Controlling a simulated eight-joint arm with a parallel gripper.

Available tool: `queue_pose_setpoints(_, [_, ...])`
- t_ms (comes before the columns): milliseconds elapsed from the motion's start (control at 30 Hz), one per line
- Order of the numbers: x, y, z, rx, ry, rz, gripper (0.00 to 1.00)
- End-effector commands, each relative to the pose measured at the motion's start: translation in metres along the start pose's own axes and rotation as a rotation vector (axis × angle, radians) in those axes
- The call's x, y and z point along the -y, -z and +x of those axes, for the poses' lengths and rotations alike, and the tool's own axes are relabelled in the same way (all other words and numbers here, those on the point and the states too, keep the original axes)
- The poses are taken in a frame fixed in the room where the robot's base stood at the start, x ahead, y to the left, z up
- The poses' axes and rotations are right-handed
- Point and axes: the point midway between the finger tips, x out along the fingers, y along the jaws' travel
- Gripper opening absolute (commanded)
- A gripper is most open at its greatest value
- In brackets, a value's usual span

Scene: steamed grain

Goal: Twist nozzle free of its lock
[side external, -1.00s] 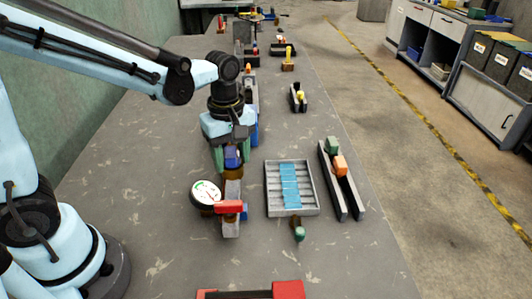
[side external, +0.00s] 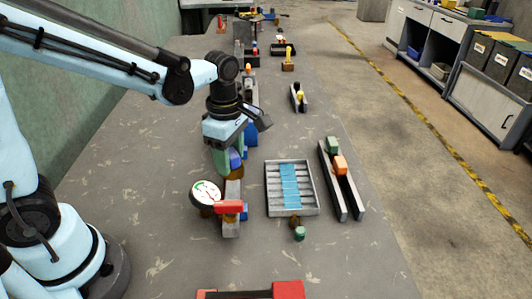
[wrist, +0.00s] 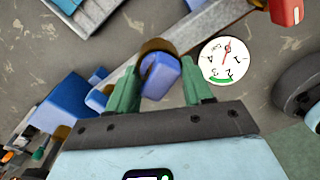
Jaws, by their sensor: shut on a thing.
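My gripper (side external: 233,152) is in the middle of the side external view, with its wrist turned at an angle to the bench. In the wrist view, its two green fingers (wrist: 160,84) are shut on a blue block, which I take for the nozzle (wrist: 163,76). A brown round collar (wrist: 154,46) sits right behind the nozzle, over a grey bar (wrist: 205,28). In the side external view the fingers partly hide the nozzle, and the grey bar (side external: 231,226) runs toward the camera. Whether the nozzle is still locked in the collar cannot be seen.
A white dial gauge (side external: 205,192) and a red handle (side external: 229,206) stand close by at the grey bar. A grey tray (side external: 269,203) with blue slats lies to the right. Beyond it is a dark rail (side external: 329,184) with green and orange blocks.

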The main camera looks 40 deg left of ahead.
Motion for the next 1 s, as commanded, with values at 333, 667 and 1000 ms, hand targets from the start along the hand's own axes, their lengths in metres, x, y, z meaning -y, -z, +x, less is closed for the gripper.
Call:
queue_pose_setpoints(333, [-0.0023, -0.0034, -0.0002, 0.011, -0.009, -0.08, 0.24])
queue_pose_setpoints(667, [-0.0004, -0.0043, -0.0003, 0.011, -0.004, -0.475, 0.24])
queue_pose_setpoints(1000, [0.0021, -0.003, -0.0001, 0.006, 0.003, -0.551, 0.24])
